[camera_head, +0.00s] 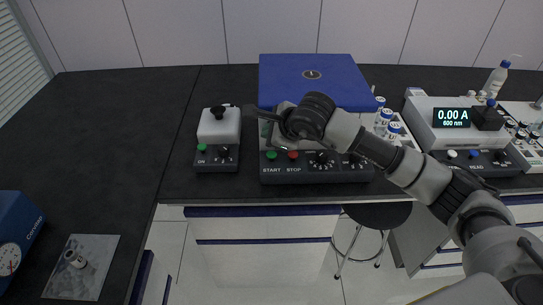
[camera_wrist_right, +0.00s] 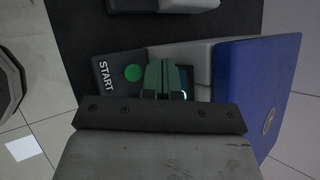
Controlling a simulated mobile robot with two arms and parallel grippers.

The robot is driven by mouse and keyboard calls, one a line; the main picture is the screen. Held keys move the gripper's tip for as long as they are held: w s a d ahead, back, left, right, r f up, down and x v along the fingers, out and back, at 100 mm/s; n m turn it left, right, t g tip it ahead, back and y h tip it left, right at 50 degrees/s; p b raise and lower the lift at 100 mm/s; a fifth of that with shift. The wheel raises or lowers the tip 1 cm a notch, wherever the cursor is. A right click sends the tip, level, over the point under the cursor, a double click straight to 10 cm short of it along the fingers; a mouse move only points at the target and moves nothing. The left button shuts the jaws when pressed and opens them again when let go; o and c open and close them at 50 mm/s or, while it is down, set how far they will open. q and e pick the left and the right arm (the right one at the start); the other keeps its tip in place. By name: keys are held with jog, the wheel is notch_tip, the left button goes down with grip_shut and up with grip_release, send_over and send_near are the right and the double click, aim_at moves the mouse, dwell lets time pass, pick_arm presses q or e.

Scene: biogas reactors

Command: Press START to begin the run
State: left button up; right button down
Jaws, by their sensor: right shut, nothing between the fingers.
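The green START button (camera_head: 271,155) is at the left end of the black control panel (camera_head: 330,173) on the blue-lidded unit. It also shows in the right wrist view (camera_wrist_right: 133,73), beside the "START" label. My right gripper (camera_head: 252,110) is above and behind the panel in the head view, apart from the button as far as I can see. In the right wrist view its fingers (camera_wrist_right: 167,66) are together with nothing between them, just right of the green button. The red STOP button (camera_head: 293,155) is hidden in that view. My left gripper is not in view.
The unit's blue lid (camera_head: 320,75) stands behind my right arm. A smaller stirrer-like device (camera_head: 217,155) with a white vessel is to the left. Capped vials (camera_head: 385,118) and a meter reading 0.00 A (camera_head: 451,118) are to the right.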

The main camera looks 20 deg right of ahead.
aim_at(271, 155)
notch_tip(271, 155, down, 3)
jog(key=b, duration=0.2)
jog(key=shift+f+b, duration=0.2)
jog(key=shift+b, duration=0.15)
jog(key=shift+r, duration=0.1)
dwell(1.5)
jog(key=shift+f+b, duration=0.45)
jog(key=shift+b, duration=0.15)
jog(key=shift+f+b, duration=0.9)
jog(key=shift+b, duration=0.05)
dwell(0.7)
jog(key=shift+r, duration=0.15)
jog(key=shift+r+p, duration=0.6)
jog(key=shift+r, duration=0.55)
